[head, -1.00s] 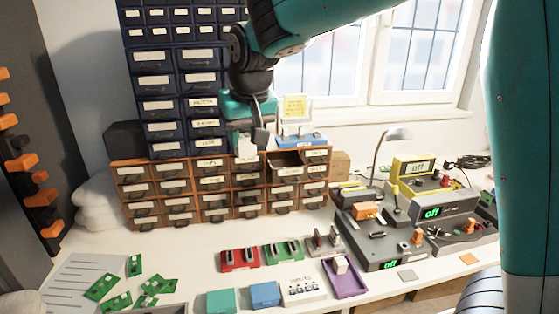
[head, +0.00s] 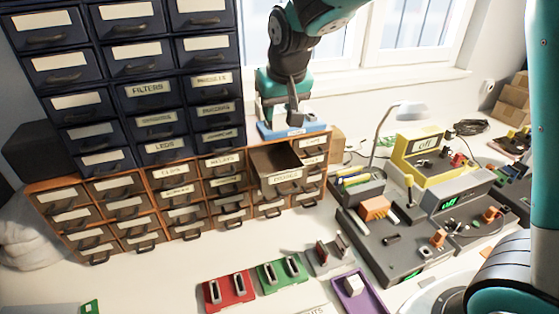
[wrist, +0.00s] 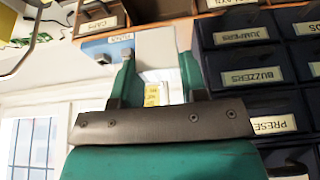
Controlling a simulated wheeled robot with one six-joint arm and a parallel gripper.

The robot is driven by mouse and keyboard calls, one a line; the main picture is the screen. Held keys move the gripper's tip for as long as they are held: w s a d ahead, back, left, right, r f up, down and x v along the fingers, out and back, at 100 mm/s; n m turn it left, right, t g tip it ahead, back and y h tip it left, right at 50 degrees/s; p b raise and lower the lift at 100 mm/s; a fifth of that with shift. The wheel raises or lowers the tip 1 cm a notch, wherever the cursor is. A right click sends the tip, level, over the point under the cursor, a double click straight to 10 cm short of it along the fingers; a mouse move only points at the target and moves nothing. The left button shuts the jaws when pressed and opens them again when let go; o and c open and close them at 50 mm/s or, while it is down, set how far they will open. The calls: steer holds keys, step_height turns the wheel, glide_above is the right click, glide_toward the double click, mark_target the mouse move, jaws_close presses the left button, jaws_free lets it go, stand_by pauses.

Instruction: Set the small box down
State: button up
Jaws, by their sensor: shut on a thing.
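A small white box (wrist: 158,46) is between the teal fingers of my gripper (wrist: 157,75) in the wrist view. My gripper is shut on it. In the head view my gripper (head: 290,112) is low over the blue labelled tray (head: 293,131) on top of the orange-brown drawer cabinet (head: 160,171). The box is hidden there behind the gripper. The blue tray also shows beside the box in the wrist view (wrist: 98,52). I cannot tell whether the box touches the tray.
One small drawer (head: 284,178) stands pulled out below the tray. Dark blue drawers (head: 143,91) rise close on the left. A desk lamp (head: 410,110) and a yellow device (head: 416,150) stand to the right. A yellow note (wrist: 152,94) shows between my fingers.

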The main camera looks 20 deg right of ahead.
step_height(320, 180, down, 14)
steer(key=shift+f+p, duration=0.1)
steer(key=shift+p, duration=0.6)
steer(key=shift+f, duration=0.2)
steer(key=o, duration=0.9)
steer(key=shift+r, duration=0.2)
steer(key=b+v, duration=0.1)
steer(key=v, duration=1.1)
steer(key=s+a+r+n+g+y, duration=0.2)
steer(key=s+n, duration=0.1)
steer(key=s, duration=0.9)
steer(key=s+a+r+n+g+y, duration=0.2)
steer(key=s+n, duration=0.2)
steer(key=s, duration=0.7)
steer(key=shift+s+a, duration=0.3)
steer(key=shift+s, duration=0.1)
